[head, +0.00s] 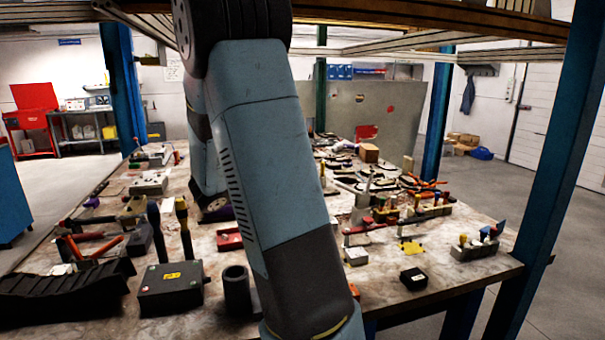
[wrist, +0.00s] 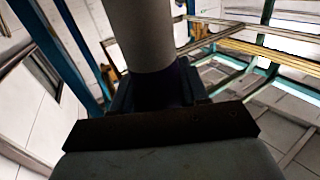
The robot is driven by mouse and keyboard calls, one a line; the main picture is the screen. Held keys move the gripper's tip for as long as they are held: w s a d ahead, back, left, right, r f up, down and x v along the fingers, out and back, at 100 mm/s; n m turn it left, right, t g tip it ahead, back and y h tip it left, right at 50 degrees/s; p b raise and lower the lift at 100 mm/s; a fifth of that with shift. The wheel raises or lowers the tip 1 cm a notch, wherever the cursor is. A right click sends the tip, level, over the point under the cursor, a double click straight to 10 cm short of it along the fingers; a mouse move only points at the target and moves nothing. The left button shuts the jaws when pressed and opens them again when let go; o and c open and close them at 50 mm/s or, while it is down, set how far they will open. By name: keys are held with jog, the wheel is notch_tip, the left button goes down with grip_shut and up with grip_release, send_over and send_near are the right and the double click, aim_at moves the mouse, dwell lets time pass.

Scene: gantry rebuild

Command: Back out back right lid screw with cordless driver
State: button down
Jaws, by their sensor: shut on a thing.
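My gripper (wrist: 162,100) shows in the wrist view, its dark jaw parts closed around a dark purplish piece. A smooth grey cylinder, seemingly part of the cordless driver (wrist: 138,38), rises from there. The driver's bit is not visible. In the head view my arm covers the middle of the table, and my gripper is hidden; a bit of purple shows low behind the arm. A black lidded box (head: 170,290) with a yellow label sits at front left. I cannot tell if it carries the lid screw; no screw is clear.
The worktable (head: 450,285) is crowded with tools. A dark cup (head: 237,292) stands right of the black box, a black ribbed tray (head: 62,292) to its left. A small black block (head: 413,279) lies at front right. A blue post (head: 552,170) stands beside the table's right edge.

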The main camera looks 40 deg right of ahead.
jog(key=w+a+f+n+t+y, duration=0.1)
jog(key=a+t, duration=0.3)
jog(key=a, duration=0.7)
jog(key=w+a+f+n+t+y, duration=0.1)
jog(key=w+a+n+t, duration=0.3)
jog(key=a, duration=0.8)
jog(key=shift+w+a+f+n+y, duration=0.15)
jog(key=shift+w+a+n+y, duration=0.15)
jog(key=shift+y, duration=0.1)
jog(key=shift+s, duration=0.1)
